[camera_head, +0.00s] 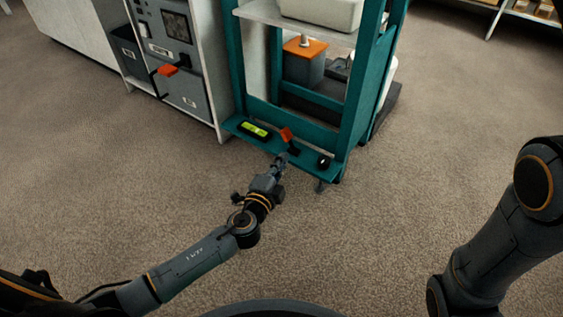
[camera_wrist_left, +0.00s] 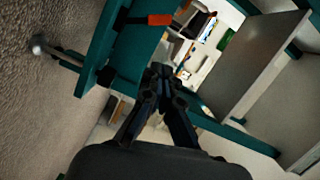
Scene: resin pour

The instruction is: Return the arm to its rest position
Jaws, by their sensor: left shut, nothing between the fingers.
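My left gripper (camera_head: 281,160) reaches out to the front ledge of a teal frame stand (camera_head: 334,172). It also shows in the left wrist view (camera_wrist_left: 162,72), where its fingers are together with nothing between them. An orange-red handle (camera_head: 286,134) sits on the ledge just beyond the fingertips. It also shows in the left wrist view (camera_wrist_left: 150,19), apart from the fingers. My right arm is in the head view at the right edge, but its gripper is out of the picture.
A green display (camera_head: 255,129) and a black knob (camera_head: 323,162) are on the ledge. A grey cabinet with an orange-red lever (camera_head: 167,70) stands to the left. A grey box with an orange top (camera_head: 304,48) is inside the stand. The carpet (camera_head: 130,200) in front is clear.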

